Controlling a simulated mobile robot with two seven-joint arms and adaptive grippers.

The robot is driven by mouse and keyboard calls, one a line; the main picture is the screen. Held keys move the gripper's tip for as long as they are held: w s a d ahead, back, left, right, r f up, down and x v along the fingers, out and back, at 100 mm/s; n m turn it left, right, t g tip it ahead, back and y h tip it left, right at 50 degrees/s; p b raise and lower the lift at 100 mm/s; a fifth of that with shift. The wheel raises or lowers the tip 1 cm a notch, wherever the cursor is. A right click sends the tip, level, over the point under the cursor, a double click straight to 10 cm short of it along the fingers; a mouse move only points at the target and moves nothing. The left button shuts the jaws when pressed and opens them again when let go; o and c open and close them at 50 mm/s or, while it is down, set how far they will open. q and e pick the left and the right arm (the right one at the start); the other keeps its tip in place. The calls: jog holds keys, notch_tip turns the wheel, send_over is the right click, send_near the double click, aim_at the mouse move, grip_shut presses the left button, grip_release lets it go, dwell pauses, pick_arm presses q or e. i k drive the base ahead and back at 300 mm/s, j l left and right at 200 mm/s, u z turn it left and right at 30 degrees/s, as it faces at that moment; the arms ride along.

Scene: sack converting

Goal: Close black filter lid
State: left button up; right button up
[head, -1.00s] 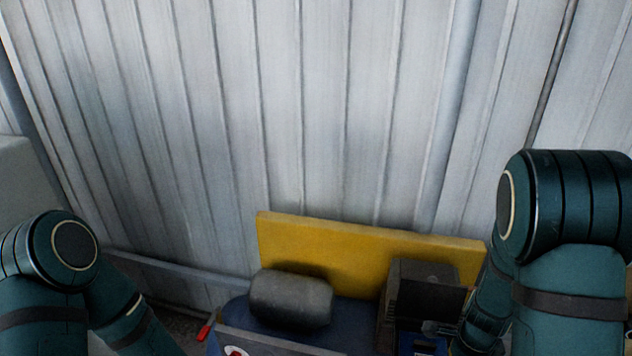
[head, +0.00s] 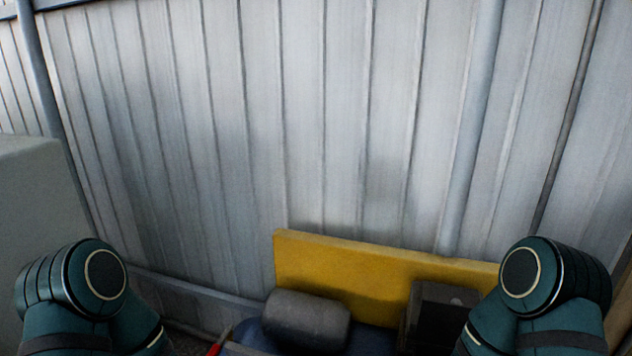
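A dark box (head: 440,312) at the lower right, in front of the yellow panel, may be the black filter. It is cut off by the bottom edge and partly hidden by my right arm. A darker face shows inside its brownish rim, but I cannot tell whether that is the lid or how far it stands open. Both my arms show at the lower corners, and both grippers are out of view.
A grey rounded cylinder (head: 307,319) lies left of the box on a blue surface (head: 250,332). A yellow panel (head: 350,280) stands behind them, before a corrugated metal wall (head: 300,120). A red-tipped item (head: 215,348) is at the bottom edge. A grey block (head: 38,215) stands at far left.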

aim_at(440, 323)
jog(key=z, duration=1.05)
